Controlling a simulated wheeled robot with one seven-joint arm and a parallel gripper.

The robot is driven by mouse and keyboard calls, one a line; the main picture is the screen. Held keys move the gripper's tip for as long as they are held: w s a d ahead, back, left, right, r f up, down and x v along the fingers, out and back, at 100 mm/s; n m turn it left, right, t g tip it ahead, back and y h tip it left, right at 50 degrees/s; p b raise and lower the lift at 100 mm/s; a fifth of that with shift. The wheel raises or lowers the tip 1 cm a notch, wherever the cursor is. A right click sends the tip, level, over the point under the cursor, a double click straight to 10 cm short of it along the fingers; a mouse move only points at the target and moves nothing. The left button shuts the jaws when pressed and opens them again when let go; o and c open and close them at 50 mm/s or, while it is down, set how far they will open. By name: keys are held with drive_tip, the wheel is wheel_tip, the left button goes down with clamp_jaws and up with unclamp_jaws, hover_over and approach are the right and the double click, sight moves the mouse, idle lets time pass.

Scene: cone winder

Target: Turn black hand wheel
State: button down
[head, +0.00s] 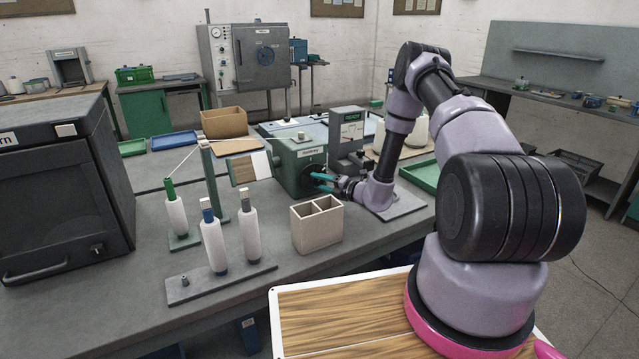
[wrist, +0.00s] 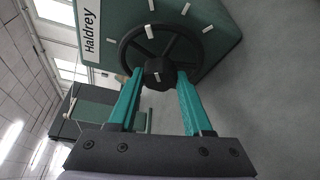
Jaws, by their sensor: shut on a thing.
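The black hand wheel (wrist: 163,37) is on the side face of the green Haldrey winder housing (head: 297,179). In the wrist view it shows as a spoked ring with a central hub (wrist: 158,72), and white marks sit on the housing around the rim. My gripper (wrist: 159,76) has its two teal fingers on either side of the hub, shut on it. In the head view my gripper (head: 322,179) reaches the housing's right side from the right, and the wheel is mostly hidden there.
A beige divided box (head: 317,228) stands in front of the winder. White yarn cones (head: 213,243) stand on holders at the left. A grey unit with a green display (head: 347,135) stands behind my gripper. A green tray (head: 421,176) lies right of my forearm.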

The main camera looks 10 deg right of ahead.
drive_tip(key=shift+m, duration=0.4)
drive_tip(key=shift+c, duration=1.6)
unclamp_jaws()
drive_tip(key=shift+s+d, duration=0.1)
drive_tip(key=shift+d, duration=0.05)
drive_tip(key=v, duration=1)
drive_tip(key=shift+s+d+f, duration=0.15)
drive_tip(key=shift+s+f, duration=0.05)
drive_tip(key=shift+s, duration=0.05)
